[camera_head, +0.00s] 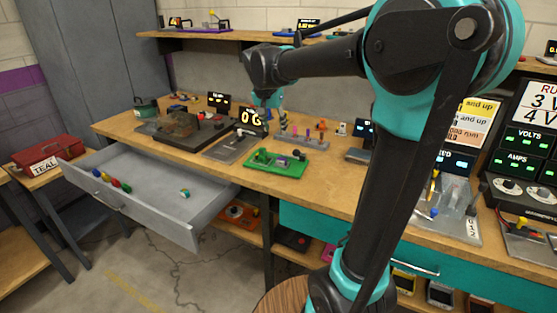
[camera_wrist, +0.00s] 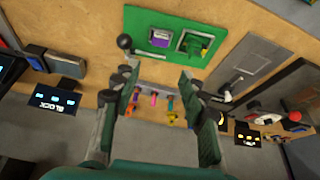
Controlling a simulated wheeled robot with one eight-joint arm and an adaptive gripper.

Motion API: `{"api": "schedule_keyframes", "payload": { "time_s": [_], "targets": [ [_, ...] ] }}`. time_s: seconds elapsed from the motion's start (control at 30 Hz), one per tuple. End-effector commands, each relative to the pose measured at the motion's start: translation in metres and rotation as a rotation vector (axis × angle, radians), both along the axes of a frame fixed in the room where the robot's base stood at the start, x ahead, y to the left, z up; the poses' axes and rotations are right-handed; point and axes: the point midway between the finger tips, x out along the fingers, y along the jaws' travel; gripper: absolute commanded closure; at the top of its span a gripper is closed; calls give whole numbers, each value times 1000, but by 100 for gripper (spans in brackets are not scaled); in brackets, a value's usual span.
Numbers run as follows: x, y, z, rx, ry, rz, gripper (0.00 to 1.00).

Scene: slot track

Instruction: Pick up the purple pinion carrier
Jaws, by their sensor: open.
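A small purple block (camera_wrist: 160,38), which looks like the pinion carrier, sits on a green board (camera_wrist: 139,30) at the top of the wrist view. In the head view the green board (camera_head: 262,160) lies on the bench near its front edge. My gripper (camera_wrist: 158,78) is open, with nothing between its fingers. In the wrist view its fingertips lie below the purple block in the picture, apart from it. In the head view my gripper (camera_head: 268,99) is above the bench, behind the green board, and its fingers are hard to make out.
A grey rack (camera_head: 300,137) with several coloured pegs stands behind the green board. A black knob (camera_wrist: 124,42) stands at the board's edge. A dark device (camera_head: 182,127) and a grey plate (camera_head: 230,147) are to the left. A grey drawer (camera_head: 150,185) hangs open.

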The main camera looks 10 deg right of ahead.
Motion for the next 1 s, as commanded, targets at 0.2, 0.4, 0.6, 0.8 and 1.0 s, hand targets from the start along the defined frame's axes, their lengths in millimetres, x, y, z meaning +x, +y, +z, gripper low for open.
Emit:
{"api": "schedule_keyframes", "payload": {
  "time_s": [0.2,0.4,0.6,0.8,1.0],
  "targets": [
    [13,-8,-36,0,0,-3,57],
    [26,-15,-73,1,-1,-1,57],
    [36,-21,-101,1,-1,-1,57],
    [39,-23,-112,1,0,0,57],
    [48,-29,-136,1,-1,-1,57]
  ]
}}
